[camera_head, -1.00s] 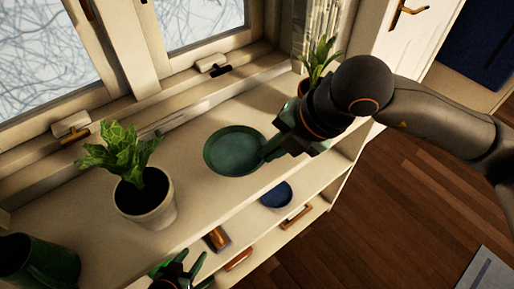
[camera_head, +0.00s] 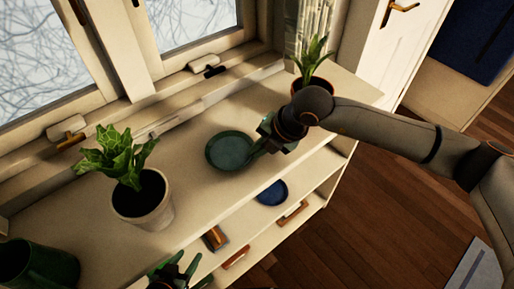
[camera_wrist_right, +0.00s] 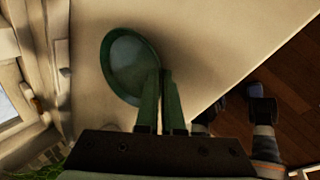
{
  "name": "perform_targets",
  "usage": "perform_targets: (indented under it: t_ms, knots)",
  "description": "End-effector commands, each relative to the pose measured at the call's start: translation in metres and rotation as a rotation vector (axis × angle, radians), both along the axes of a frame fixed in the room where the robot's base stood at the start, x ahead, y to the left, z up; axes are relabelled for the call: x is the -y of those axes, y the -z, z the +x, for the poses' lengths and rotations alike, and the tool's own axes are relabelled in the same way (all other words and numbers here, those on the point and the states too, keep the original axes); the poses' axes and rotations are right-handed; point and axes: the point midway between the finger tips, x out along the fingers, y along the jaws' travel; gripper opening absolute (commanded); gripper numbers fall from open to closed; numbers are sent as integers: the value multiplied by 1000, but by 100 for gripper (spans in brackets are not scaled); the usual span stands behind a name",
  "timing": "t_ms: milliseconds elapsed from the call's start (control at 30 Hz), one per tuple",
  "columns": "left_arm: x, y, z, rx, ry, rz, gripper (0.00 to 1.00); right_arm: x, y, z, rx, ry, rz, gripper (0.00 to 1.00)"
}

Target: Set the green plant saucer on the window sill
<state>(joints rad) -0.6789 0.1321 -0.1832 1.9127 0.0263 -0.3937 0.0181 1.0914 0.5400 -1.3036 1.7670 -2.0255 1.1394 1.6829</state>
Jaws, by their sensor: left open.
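The green plant saucer (camera_head: 229,149) is round and shallow, over the light sill top (camera_head: 200,190) between two potted plants. It looks roughly level and low over the surface; I cannot tell whether it touches. My right gripper (camera_head: 254,154) reaches in from the right, its green fingers at the saucer's right rim. In the right wrist view the saucer (camera_wrist_right: 128,65) lies at the fingertips (camera_wrist_right: 162,75), which are close together and appear shut on its rim.
A leafy plant in a white pot (camera_head: 143,205) stands left of the saucer, another plant (camera_head: 312,62) behind my right gripper. A dark green pot (camera_head: 38,265) is at lower left. A blue dish (camera_head: 272,192) and brown-handled items (camera_head: 236,258) lie on lower shelves. Window handles (camera_head: 200,64) stand behind.

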Motion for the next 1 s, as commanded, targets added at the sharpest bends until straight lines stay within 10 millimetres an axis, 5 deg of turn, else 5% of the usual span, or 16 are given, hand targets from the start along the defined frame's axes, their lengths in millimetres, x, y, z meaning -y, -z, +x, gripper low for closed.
perform_targets:
  t_ms: [67,200,567,1000]
  knots:
    - [0,0,0,0,0,-1,50,0,-1,0,1,0,0,0]
    - [1,0,0,0,0,-1,50,0,0,0,0,0,0,18]
    - [1,0,0,1,1,-2,50,3,-9,-1,3,1,2,18]
    - [1,1,0,2,1,-2,50,41,-83,-23,4,1,0,18]
